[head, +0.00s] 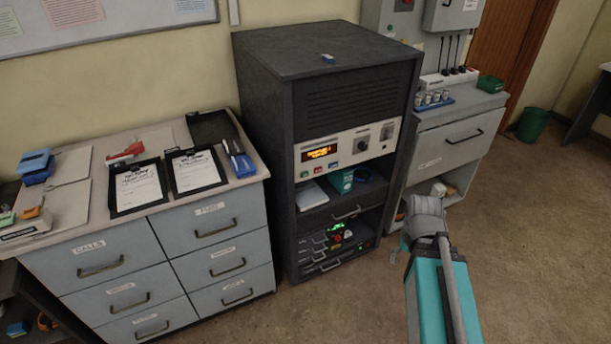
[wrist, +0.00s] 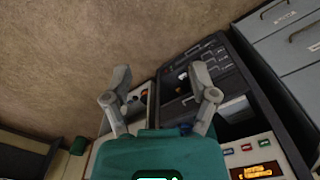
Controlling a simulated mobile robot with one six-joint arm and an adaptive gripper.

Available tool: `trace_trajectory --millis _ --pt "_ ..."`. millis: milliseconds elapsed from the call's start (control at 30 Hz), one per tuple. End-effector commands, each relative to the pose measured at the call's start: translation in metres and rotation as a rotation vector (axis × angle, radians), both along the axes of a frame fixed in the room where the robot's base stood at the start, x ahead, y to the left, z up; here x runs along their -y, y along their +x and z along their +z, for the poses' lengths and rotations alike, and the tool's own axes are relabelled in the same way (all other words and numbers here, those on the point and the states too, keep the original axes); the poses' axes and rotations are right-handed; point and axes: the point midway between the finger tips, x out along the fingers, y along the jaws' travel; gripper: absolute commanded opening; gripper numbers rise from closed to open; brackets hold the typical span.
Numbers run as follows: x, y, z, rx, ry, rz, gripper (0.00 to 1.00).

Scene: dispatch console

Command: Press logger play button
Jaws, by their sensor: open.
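The logger panel (head: 349,152) is a pale strip across the dark rack cabinet, with an orange-lit display (head: 319,152), a dark knob and small coloured buttons (head: 318,170) under the display. The panel also shows in the wrist view (wrist: 279,160), at the lower right with its lit display and a row of small buttons (wrist: 246,147). Which button is play is too small to read. My gripper (wrist: 159,78) is open and empty, its two fingers spread apart, to one side of the buttons and not touching them. In the head view my arm stands right of the cabinet, its fingers unclear.
Below the panel, an open shelf holds a teal box (head: 341,180) and a pale item; a lower bay has small lights. A grey drawer unit (head: 190,262) with clipboards stands left. A grey cabinet (head: 452,138) stands right.

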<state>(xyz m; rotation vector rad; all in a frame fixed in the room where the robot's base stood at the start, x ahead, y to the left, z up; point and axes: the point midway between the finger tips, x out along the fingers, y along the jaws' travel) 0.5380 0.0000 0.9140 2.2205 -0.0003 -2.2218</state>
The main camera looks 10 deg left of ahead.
Motion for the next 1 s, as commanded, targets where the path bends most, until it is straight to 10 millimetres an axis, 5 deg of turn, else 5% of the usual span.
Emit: trace_trajectory --millis 233,633,1000 --pt "0.0 0.0 0.0 0.0 0.0 0.0 0.73" --pt "0.0 0.0 0.0 0.0 0.0 0.0 0.0" --pt "0.0 0.0 0.0 0.0 0.0 0.0 0.0"
